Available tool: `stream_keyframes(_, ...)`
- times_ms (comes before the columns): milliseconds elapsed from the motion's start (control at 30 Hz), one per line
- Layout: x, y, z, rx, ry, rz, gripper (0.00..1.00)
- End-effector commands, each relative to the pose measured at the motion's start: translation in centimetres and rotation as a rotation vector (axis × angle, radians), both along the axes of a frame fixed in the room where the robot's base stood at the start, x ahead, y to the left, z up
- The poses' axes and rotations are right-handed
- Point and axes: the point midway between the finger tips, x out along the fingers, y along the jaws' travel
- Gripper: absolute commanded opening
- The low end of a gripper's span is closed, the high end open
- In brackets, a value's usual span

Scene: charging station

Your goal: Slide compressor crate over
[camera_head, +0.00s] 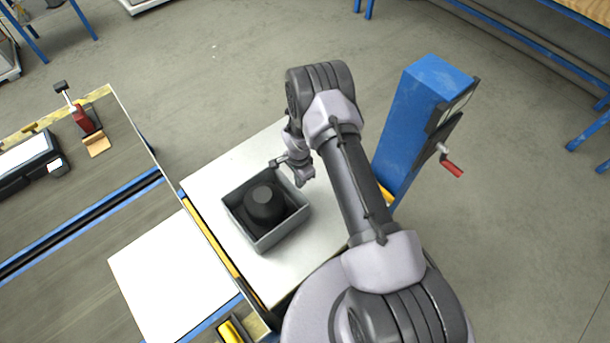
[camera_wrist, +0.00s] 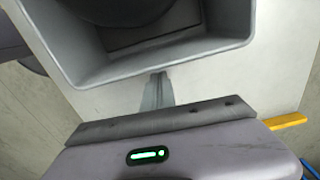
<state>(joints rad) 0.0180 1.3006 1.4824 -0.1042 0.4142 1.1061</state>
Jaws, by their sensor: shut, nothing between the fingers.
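The grey open crate (camera_head: 284,233) stands on a white tabletop (camera_head: 228,165), with a dark round compressor (camera_head: 264,202) inside it. My gripper (camera_head: 274,163) is just beyond the crate's far side in the head view, low near the tabletop. In the wrist view the crate's wall (camera_wrist: 165,63) fills the upper part, and the shut, empty fingers (camera_wrist: 157,88) point at it. The fingertips are very close to the wall; I cannot tell whether they touch. The compressor shows only as a dark part in the wrist view.
A yellow strip (camera_head: 214,236) runs along the tabletop's left edge. Beyond it a white panel (camera_head: 170,275) lies on a bench with a blue rail. A blue post (camera_head: 405,125) with a red crank handle stands right of my arm. Bare tabletop surrounds the crate.

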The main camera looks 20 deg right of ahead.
Motion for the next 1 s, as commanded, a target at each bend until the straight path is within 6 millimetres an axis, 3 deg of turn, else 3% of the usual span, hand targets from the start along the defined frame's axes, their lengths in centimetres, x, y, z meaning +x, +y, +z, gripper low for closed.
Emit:
stream_keyframes(167, -0.5, 1.3, 0.0, 0.000, 0.000, 0.001, 0.00)
stream_keyframes(567, -0.7, 1.9, 0.1, 0.000, 0.001, 0.002, 0.00)
stream_keyframes(667, -1.2, 3.6, 0.1, 0.000, 0.001, 0.005, 0.00)
stream_keyframes(1000, -4.7, 13.2, -0.1, 0.000, 0.001, 0.006, 0.00)
